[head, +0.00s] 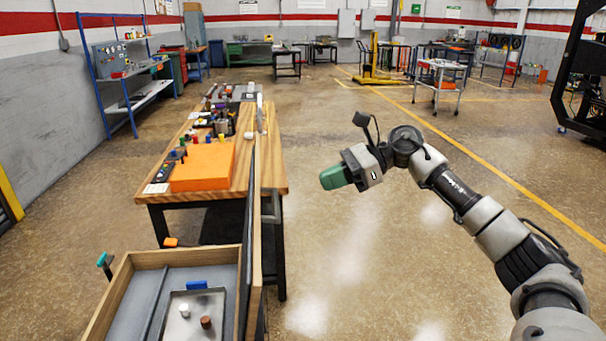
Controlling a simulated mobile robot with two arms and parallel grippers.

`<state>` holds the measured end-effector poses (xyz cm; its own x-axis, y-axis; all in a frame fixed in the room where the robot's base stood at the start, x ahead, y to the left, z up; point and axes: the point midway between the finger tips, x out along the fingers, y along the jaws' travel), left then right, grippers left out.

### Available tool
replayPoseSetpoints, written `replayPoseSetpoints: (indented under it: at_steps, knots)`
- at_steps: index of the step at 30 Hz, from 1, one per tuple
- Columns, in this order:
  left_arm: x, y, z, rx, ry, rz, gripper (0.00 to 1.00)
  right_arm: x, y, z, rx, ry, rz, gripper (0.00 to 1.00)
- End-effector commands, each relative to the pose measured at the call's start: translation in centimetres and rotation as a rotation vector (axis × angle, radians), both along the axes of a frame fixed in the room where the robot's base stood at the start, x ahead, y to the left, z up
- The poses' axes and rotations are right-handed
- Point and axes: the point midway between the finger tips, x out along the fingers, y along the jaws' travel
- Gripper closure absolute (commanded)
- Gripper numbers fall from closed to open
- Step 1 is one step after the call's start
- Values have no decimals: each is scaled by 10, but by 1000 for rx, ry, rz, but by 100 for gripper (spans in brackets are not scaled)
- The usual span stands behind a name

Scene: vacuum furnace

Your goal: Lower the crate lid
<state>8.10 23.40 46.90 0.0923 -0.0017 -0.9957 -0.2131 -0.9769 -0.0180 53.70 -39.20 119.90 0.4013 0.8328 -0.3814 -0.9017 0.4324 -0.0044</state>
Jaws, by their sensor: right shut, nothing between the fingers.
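The wooden crate (118,285) stands open at the bottom left, its near end cut off by the frame. Its lid (251,235) stands upright along the crate's right side, seen almost edge-on, with a dark inner face and a pale wood edge. Inside the crate is a metal tray (188,334) holding a white and a brown small cylinder, with a blue block (196,285) at its far edge. My right gripper (333,177) has green fingers, is shut and empty, and hangs in the air right of the lid, apart from it. My left gripper does not show.
A wooden workbench (270,178) stands beyond the crate, with an orange box (205,167) and several small parts on it. A small green-topped handle (104,260) stands at the crate's left wall. The floor right of the lid is clear.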

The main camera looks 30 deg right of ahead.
Motion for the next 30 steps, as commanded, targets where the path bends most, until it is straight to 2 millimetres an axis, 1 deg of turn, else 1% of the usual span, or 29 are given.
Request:
replayPoseSetpoints:
  at_steps: [1,3,9,11,15,18,21,30]
  knots:
    - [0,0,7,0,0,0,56,3,9,0,3,1,3,100]
    - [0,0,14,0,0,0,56,10,21,-5,5,2,3,100]
    - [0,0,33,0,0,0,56,27,58,-21,8,3,3,100]
    - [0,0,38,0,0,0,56,32,68,-25,7,3,2,100]
    - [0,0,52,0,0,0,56,42,87,-21,7,0,0,100]
    - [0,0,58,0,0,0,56,47,97,-22,8,2,-2,100]
    - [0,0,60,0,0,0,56,49,101,-22,7,2,-3,100]
    - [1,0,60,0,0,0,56,50,104,-24,6,3,-4,100]
